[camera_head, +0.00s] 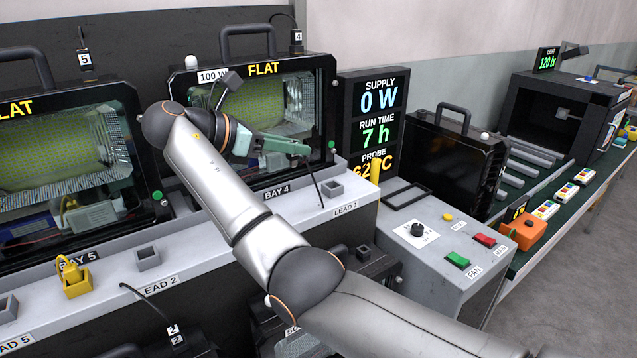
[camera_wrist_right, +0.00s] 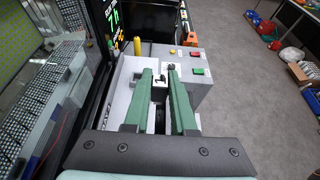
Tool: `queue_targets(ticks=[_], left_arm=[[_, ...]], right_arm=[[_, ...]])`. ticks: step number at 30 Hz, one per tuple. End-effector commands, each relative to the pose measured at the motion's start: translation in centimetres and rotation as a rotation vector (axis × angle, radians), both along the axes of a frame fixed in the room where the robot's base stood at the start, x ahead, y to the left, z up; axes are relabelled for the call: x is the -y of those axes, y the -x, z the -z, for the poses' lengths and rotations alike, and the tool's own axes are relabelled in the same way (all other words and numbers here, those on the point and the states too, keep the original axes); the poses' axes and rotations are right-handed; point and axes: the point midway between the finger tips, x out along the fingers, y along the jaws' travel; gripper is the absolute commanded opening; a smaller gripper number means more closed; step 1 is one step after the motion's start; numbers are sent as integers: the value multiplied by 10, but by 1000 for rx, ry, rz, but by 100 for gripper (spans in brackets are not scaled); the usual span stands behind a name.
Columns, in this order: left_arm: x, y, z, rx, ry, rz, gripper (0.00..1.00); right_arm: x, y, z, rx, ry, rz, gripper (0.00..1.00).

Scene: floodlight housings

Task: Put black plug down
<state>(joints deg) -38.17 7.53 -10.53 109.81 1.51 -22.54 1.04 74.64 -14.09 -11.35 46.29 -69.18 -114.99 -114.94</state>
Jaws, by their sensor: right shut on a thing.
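My right gripper (camera_head: 303,148) is in front of the bay 4 floodlight, above the grey ledge. In the right wrist view its green fingers (camera_wrist_right: 160,78) are shut on a black plug (camera_wrist_right: 161,84) with a white label; the label is too small to read surely. In the head view the plug is mostly hidden by the gripper, and a thin black cable (camera_head: 317,183) runs from there down to the ledge by the LEAD 1 label. A small grey square holder (camera_head: 333,189) stands on the ledge to the right of the cable and looks empty. My left gripper is out of view.
The floodlight housing (camera_head: 325,125) stands close behind the gripper. A display post (camera_head: 374,110) and grey switch box (camera_head: 440,240) stand to the right. Another grey holder (camera_head: 147,257) and a yellow plug (camera_head: 76,282) are on the ledge to the left.

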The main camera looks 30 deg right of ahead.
Motion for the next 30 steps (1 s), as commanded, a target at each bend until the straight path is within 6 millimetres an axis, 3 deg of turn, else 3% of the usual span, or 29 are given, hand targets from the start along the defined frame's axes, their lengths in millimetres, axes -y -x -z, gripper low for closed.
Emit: queue_targets(ticks=[7, 17, 21, 24, 30], left_arm=[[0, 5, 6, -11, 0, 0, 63], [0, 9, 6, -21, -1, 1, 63], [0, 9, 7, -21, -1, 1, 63], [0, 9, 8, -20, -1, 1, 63], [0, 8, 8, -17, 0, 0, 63]], right_arm=[[14, -5, 5, -1, 5, 6, 0], [86, -34, 40, -4, 0, 5, 0], [107, -43, 70, -6, 0, 4, 0], [117, -48, 84, -3, 0, 2, 0], [125, -52, 94, -1, 1, 2, 0]])
